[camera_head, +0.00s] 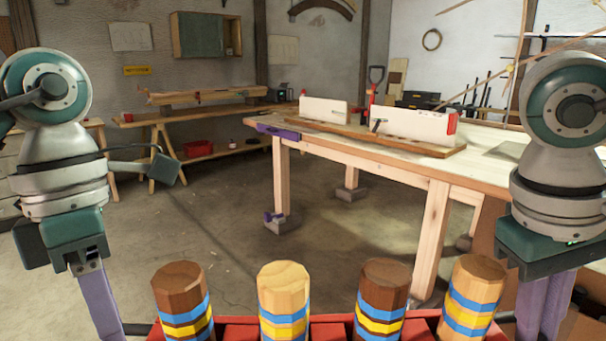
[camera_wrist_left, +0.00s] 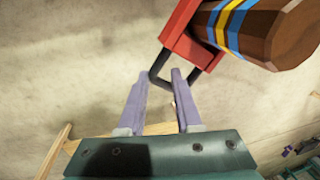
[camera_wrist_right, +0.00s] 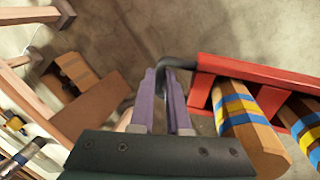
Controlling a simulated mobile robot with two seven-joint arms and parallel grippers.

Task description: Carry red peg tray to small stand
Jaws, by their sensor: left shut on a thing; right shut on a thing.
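The red peg tray (camera_head: 333,329) is at the bottom edge of the head view, held between my two arms, its lower part cut off. Several thick pegs (camera_head: 284,290), dark and light wood with blue and yellow bands, stand in it. My left gripper (camera_wrist_left: 158,78) is shut on the tray's black handle (camera_wrist_left: 154,68) at one end. My right gripper (camera_wrist_right: 164,76) is shut on the black handle (camera_wrist_right: 178,62) at the other end. In the head view, the fingertips of both grippers are cut off or hidden. I cannot pick out the small stand with certainty.
A large wooden workbench (camera_head: 330,148) with white boards (camera_head: 412,122) stands ahead to the right, its legs on grey feet. A lower bench (camera_head: 215,112) with a red bin (camera_head: 199,148) is at the back left. The concrete floor (camera_head: 225,220) between is open.

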